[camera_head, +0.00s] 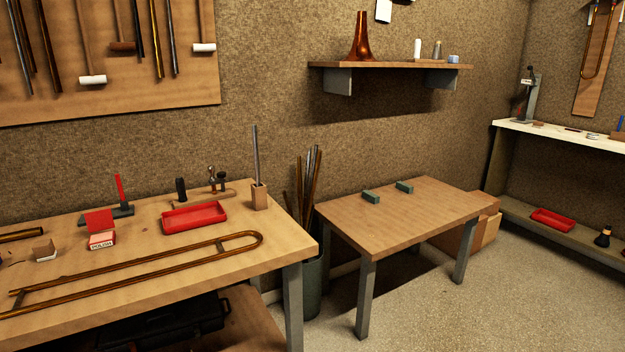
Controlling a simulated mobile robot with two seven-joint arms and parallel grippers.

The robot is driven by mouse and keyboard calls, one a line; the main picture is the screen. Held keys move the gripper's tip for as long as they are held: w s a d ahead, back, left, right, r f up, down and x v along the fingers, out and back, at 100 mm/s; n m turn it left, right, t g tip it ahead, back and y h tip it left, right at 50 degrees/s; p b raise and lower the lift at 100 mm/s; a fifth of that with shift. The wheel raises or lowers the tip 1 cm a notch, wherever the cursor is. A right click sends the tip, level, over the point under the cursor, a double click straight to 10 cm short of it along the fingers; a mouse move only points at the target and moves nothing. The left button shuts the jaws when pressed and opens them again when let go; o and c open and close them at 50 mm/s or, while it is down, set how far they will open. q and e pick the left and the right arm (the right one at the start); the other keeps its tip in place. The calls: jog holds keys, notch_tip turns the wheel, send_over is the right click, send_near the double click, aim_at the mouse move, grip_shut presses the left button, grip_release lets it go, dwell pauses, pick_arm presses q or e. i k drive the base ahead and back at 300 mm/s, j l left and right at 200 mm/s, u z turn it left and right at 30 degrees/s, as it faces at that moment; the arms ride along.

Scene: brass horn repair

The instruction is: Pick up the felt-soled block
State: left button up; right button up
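A small brown wooden block with a pale layer along its bottom (43,247) stands at the left end of the workbench (278,252); it looks like the felt-soled block. It sits left of the polish box (102,241) and behind the long brass slide (150,267). Nothing touches it that I can see. Neither of my grippers is in view.
A red tray (194,217), a wooden holder with a rod (259,195) and a red-handled tool (121,200) are on the bench. A lower table (415,218) bears two green blocks (371,197). Bare floor (455,310) lies at the right.

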aim_at(44, 249)
jog(key=u, duration=1.3)
